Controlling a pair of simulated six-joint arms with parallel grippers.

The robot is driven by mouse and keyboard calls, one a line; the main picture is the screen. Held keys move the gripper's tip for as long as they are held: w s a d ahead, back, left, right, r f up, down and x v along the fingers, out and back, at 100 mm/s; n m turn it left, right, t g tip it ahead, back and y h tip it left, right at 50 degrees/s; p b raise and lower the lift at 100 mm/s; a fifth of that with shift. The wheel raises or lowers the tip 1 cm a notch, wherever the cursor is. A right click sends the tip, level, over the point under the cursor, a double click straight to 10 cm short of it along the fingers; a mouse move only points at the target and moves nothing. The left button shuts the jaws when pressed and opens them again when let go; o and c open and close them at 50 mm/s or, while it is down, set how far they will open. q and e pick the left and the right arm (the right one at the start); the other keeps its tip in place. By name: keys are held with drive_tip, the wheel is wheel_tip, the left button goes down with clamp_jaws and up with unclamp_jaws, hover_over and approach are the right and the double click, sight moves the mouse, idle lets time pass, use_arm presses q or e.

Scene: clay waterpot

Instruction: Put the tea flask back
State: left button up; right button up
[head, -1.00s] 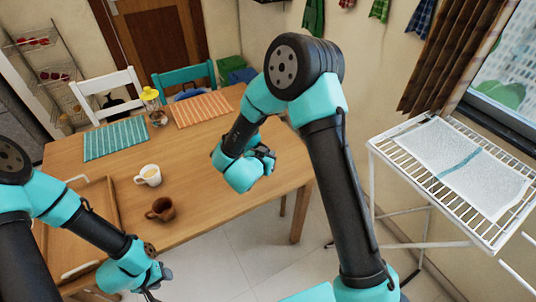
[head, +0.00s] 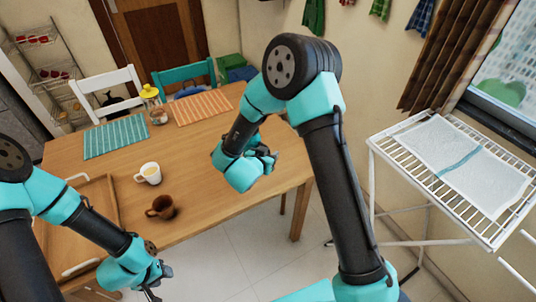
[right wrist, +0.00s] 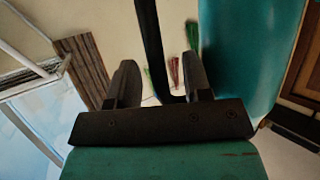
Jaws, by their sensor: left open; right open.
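A clear flask with a yellow lid (head: 150,92) stands at the back of the wooden table, between two placemats. A small glass-like vessel (head: 158,117) is just in front of it; its details are too small to tell. My left gripper (head: 158,283) is open, low at the table's front edge and far from the flask. My right gripper (head: 268,160) is open over the table's right side, apart from the flask. In the right wrist view its two fingers (right wrist: 160,88) are spread. A dark bar shows between them, and I cannot tell whether it is a cable.
A white cup (head: 150,173) and a brown clay mug (head: 160,208) stand near the table's middle front. A wooden tray (head: 112,205) lies at the left. Green (head: 115,137) and orange (head: 203,108) placemats lie behind. A white drying rack (head: 390,158) stands at the right.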

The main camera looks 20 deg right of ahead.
drive_tip(key=shift+a, duration=0.1)
drive_tip(key=v, duration=1.7)
drive_tip(key=shift+s, duration=0.15)
